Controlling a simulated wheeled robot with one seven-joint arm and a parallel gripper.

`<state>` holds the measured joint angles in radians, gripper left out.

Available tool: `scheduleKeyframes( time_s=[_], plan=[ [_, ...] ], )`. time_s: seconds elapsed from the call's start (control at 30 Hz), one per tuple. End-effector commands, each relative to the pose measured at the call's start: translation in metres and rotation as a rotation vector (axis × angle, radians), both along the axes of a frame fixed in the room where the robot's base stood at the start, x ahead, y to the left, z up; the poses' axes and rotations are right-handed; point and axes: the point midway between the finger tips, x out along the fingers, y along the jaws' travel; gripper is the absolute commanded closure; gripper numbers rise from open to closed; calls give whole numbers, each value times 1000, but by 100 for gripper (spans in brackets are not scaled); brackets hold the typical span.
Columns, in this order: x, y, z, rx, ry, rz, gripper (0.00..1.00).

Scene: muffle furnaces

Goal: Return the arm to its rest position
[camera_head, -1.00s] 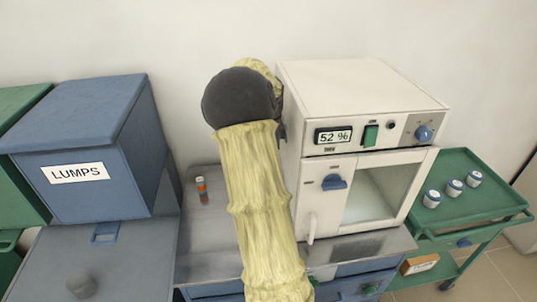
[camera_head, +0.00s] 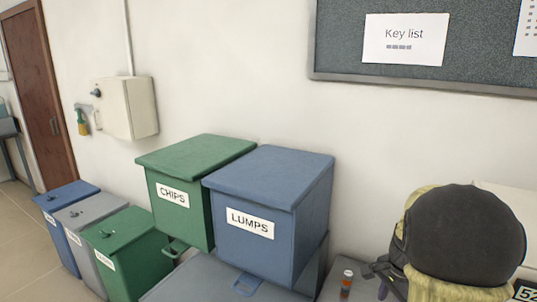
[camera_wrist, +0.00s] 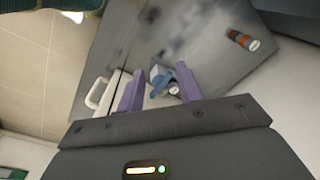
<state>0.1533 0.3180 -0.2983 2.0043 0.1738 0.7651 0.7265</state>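My arm, with its dark rounded joint and yellow sleeve, fills the lower right of the head view. The dark end of my gripper (camera_head: 378,278) shows only partly beside it. In the wrist view my gripper (camera_wrist: 160,88) has two purple fingers standing apart. A small blue and white thing (camera_wrist: 160,78) shows in the gap between them; I cannot tell what it is or how far off it lies, and no grip on it is visible.
A small orange-banded vial (camera_head: 347,284) stands on the metal bench (camera_wrist: 215,65). A blue LUMPS bin (camera_head: 268,215) and green CHIPS bin (camera_head: 180,205) stand left of my arm. A pale furnace edge (camera_head: 510,200) is behind my arm. A wall board (camera_head: 340,45) hangs above.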

Motion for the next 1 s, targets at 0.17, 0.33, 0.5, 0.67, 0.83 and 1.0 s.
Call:
scheduleKeyframes(
  time_s=[0.17,0.33,0.5,0.67,0.83,1.0],
  plan=[
    [-37,78,-8,-58,-52,522,65],
    [-80,135,-17,-138,-102,1001,65],
    [-105,158,-22,-191,-125,1253,65],
    [-106,160,-23,-196,-127,1275,65],
    [-106,160,-23,-195,-127,1271,65],
    [-106,159,-23,-193,-127,1269,65]
  ],
)
